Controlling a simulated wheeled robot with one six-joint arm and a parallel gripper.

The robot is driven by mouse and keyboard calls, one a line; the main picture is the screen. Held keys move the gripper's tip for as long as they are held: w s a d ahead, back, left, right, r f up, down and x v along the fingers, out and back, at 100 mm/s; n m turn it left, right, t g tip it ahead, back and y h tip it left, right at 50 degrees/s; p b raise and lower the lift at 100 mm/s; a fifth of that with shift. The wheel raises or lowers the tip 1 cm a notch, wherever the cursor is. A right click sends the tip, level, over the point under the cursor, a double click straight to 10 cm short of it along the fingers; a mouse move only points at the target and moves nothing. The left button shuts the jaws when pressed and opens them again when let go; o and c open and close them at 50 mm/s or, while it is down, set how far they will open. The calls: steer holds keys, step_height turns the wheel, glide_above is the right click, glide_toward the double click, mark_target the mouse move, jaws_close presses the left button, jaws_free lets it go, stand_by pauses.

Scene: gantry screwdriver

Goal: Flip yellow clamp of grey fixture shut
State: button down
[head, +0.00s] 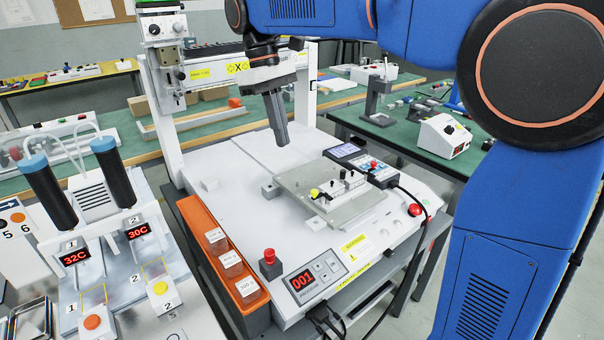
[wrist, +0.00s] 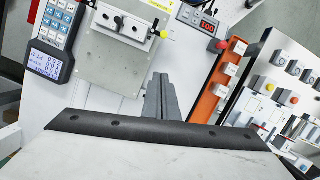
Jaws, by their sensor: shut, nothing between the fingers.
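The grey fixture (head: 340,212) is a flat plate with a raised bar, on the white bed of the gantry machine. My gripper (head: 282,142) is shut and empty, pointing down above the bed, behind and left of the fixture. In the wrist view its fingertips (wrist: 160,78) are apart from the clamp.
A handheld keypad (head: 375,170) with a cable lies right of the fixture. An orange tray (head: 218,262) of weights runs along the bed's left side. A red button (head: 269,255) and a display panel are at the front. The gantry post (head: 163,115) rises at left.

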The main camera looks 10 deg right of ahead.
mark_target(321, 195)
steer(key=s+d+f, duration=0.4)
steer(key=f, duration=0.5)
steer(key=shift+s+d+f, duration=0.2)
steer(key=shift+s+f, duration=0.1)
steer(key=shift+s, duration=0.05)
